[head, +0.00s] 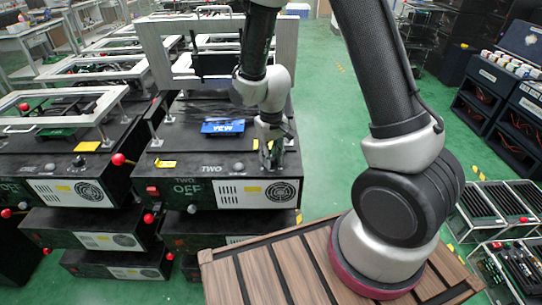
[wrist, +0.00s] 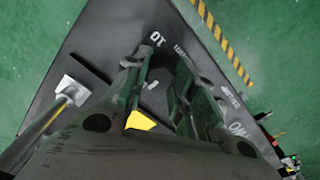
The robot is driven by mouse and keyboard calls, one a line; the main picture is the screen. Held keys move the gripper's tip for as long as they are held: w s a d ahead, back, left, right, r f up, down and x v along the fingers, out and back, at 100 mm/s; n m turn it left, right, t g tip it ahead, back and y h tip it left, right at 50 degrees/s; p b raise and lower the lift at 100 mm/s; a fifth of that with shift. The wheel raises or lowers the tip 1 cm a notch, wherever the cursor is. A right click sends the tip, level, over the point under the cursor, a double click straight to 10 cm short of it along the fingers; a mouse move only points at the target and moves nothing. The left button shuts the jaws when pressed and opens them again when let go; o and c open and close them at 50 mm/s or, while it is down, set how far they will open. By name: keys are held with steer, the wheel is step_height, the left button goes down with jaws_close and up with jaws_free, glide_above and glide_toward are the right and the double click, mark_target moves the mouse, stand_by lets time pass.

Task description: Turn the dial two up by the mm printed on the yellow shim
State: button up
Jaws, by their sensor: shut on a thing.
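My gripper (head: 269,152) points down at the top of the black box marked TWO (head: 180,140), right of that word. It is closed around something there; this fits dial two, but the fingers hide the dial. In the wrist view my gripper (wrist: 163,70) has its two green-grey fingers close to the box top, beside a printed 10 and mm. No number on a yellow shim can be read.
A blue block (head: 222,127) with white lettering lies on the box, left of my gripper. A red switch (head: 152,190) and an OFF display (head: 186,189) are on the front. A metal frame stands behind.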

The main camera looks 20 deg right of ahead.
steer(key=o, duration=1)
steer(key=shift+o, duration=0.2)
step_height(320, 180, up, 12)
steer(key=s+d+r+m+t, duration=0.2)
steer(key=s+d+r+t, duration=0.2)
steer(key=s+d+r, duration=1.1)
steer(key=s+r, duration=0.2)
steer(key=s, duration=0.2)
steer(key=shift+r, duration=0.35)
